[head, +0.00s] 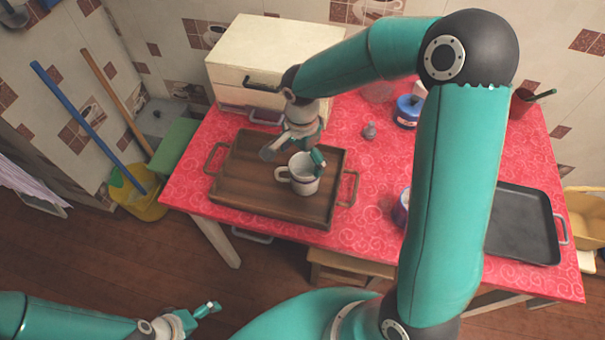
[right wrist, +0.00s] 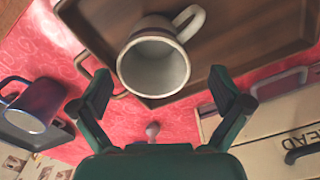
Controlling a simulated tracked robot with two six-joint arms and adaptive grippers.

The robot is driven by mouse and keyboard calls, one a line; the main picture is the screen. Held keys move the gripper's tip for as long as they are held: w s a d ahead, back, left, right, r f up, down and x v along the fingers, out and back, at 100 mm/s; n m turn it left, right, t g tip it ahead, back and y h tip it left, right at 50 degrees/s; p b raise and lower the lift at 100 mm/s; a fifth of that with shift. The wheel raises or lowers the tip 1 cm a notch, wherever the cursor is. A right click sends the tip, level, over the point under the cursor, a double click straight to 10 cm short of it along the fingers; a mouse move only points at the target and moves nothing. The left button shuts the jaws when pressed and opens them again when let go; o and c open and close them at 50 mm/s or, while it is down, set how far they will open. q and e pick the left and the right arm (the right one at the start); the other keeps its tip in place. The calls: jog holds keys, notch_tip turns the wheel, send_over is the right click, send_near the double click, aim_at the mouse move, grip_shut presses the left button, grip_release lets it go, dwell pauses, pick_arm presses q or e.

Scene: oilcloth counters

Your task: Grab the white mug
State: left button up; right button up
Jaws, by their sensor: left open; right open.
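The white mug (head: 305,183) stands on the wooden tray (head: 238,185) on the red-covered table, its handle pointing left in the head view. My right gripper (head: 293,155) is open above the tray, with its fingers by the mug's rim. In the right wrist view the mug (right wrist: 153,68) appears empty, its opening facing the camera, with the open fingers (right wrist: 163,88) to either side and nothing clearly between them. Whether the fingers touch the mug cannot be told. My left gripper (head: 206,310) is open and empty, low at the left, away from the table.
A cream drawer box (head: 262,50) stands behind the tray. A small grey object (head: 369,130) and a blue container (head: 407,110) are to the right. A dark tray (head: 522,225) lies at the far right.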

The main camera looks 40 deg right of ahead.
aim_at(304, 173)
jog(key=shift+s+d+f+p, duration=0.1)
jog(key=shift+f+p, duration=0.1)
jog(key=shift+f, duration=0.8)
jog(key=shift+s+a+f+p, duration=0.1)
jog(key=shift+f+p, duration=0.1)
jog(key=shift+f, duration=0.85)
jog(key=shift+s+d+f+p, duration=0.1)
jog(key=shift+f+p, duration=0.1)
jog(key=shift+f, duration=0.8)
jog(key=c, duration=1.5)
jog(key=shift+r, duration=0.1)
